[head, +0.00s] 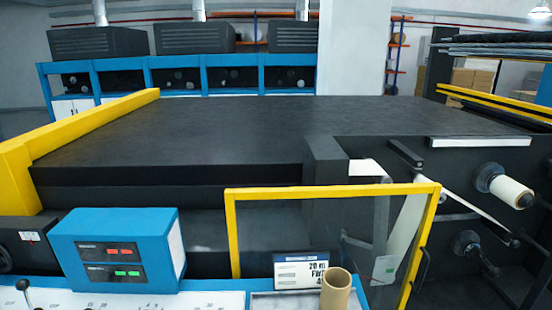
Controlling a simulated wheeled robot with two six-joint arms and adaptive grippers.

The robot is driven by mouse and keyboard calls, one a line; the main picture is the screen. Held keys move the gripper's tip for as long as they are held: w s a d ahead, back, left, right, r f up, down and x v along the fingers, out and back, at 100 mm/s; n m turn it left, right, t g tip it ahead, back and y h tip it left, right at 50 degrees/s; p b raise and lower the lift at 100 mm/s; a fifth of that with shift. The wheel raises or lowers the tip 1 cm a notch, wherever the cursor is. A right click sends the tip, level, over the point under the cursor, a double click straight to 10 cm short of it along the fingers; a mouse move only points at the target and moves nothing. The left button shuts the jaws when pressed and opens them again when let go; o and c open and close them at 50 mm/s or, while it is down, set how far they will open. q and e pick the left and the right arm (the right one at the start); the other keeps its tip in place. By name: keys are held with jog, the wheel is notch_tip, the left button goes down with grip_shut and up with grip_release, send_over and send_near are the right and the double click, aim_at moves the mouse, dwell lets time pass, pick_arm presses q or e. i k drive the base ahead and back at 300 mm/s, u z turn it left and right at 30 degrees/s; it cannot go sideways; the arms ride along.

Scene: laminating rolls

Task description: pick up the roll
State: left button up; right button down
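A tan, hollow cardboard roll (335,292) stands upright at the bottom of the head view, right of centre, with its open top facing up. The picture's bottom edge cuts off its lower end. It stands in front of a small display (300,269) and overlaps its lower right part. Another roll (510,190), cream-white, sits on a spindle on the machine's right side, with a strip of film running near it. Neither of my grippers shows in this view.
A yellow-framed clear guard (330,192) rises just behind the tan roll. A blue control box (118,249) stands on the white panel (215,301) at the left. The wide black machine bed (230,135) lies behind. A bare dark spindle (467,243) is at the right.

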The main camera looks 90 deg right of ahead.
aim_at(507, 190)
jog(key=z, duration=4.3)
jog(key=k, duration=0.45)
jog(key=z, duration=1.15)
jog(key=i, duration=2.7)
jog(key=u, duration=0.15)
